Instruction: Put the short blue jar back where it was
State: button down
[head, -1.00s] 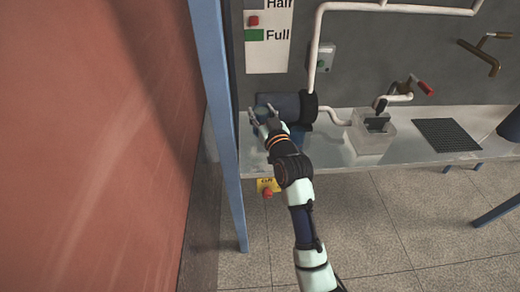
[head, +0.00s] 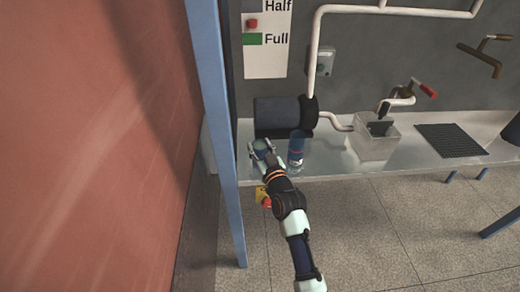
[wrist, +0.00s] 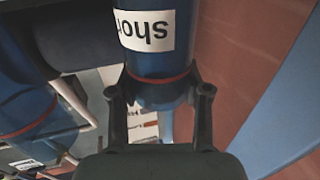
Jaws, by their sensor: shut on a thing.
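My gripper (head: 262,149) is shut on the short blue jar (wrist: 155,65), whose white label reads "short" upside down in the wrist view. The black fingers (wrist: 160,97) press on its two sides near a red band. In the head view the held jar is mostly hidden by the fingers, over the left front part of the metal bench (head: 340,160). I cannot tell whether it touches the bench. A second blue jar (head: 296,148) stands upright on the bench just right of my gripper; a blue labelled body (wrist: 25,110) at the left of the wrist view looks like it.
A dark motor (head: 280,116) sits behind the jars. A blue post (head: 220,130) rises close at the left. A clear box (head: 372,145), a red-handled crank (head: 425,88) and a black grate (head: 450,140) are to the right. The bench's front edge is close.

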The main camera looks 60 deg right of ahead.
jog(key=c, duration=0.5)
grip_release()
jog(key=shift+f, duration=0.1)
jog(key=shift+c, duration=0.2)
jog(key=shift+s+r, duration=0.1)
jog(key=shift+r, duration=0.15)
jog(key=p+v, duration=0.3)
jog(key=v, duration=0.9)
